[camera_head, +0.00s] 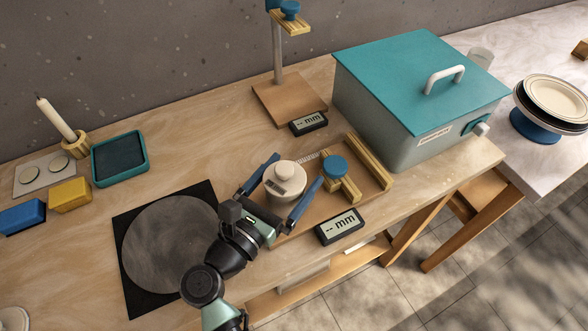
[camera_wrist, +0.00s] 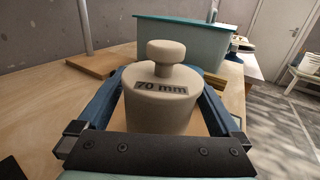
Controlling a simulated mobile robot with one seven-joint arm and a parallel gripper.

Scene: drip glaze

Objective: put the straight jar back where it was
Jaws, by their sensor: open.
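A cream, straight-sided round piece with a knob on top (camera_head: 284,188) stands upright on the left part of a wooden measuring board (camera_head: 374,186). My gripper (camera_head: 282,184) is open, with one blue finger on each side of the piece. In the wrist view the fingers look close to its sides; I cannot tell whether they touch. Its base is partly hidden.
The board carries a blue-knobbed slide (camera_head: 334,168) just right of the piece. A display (camera_head: 340,226) lies in front, another (camera_head: 308,123) behind. A teal-lidded box (camera_head: 415,90) stands back right. A dark mat with a grey disc (camera_head: 168,240) lies left.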

